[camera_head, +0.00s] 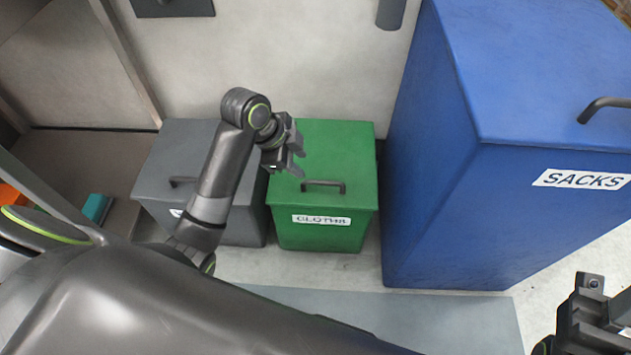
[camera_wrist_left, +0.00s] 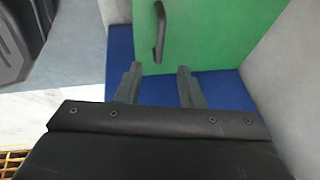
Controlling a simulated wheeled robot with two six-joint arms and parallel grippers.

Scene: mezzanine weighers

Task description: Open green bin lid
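The green bin (camera_head: 320,235), labelled CLOTHS, stands on the floor between a grey bin and a big blue one. Its green lid (camera_head: 340,150) is down flat, with a dark bar handle (camera_head: 323,185) near the front edge. The lid (camera_wrist_left: 215,30) and handle (camera_wrist_left: 160,30) also show in the left wrist view. My left gripper (camera_head: 297,163) is over the left part of the lid, behind and left of the handle. Its fingers (camera_wrist_left: 158,75) are apart with nothing between them, and the handle is clear of them. My right gripper (camera_head: 597,318) is at the lower right, partly cut off, away from the bin.
A grey bin (camera_head: 152,185) stands close on the left, partly behind my left arm. A tall blue bin (camera_head: 440,200) labelled SACKS stands close on the right. A pale wall (camera_head: 280,60) is behind. A grey mat (camera_head: 440,315) lies in front on the floor.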

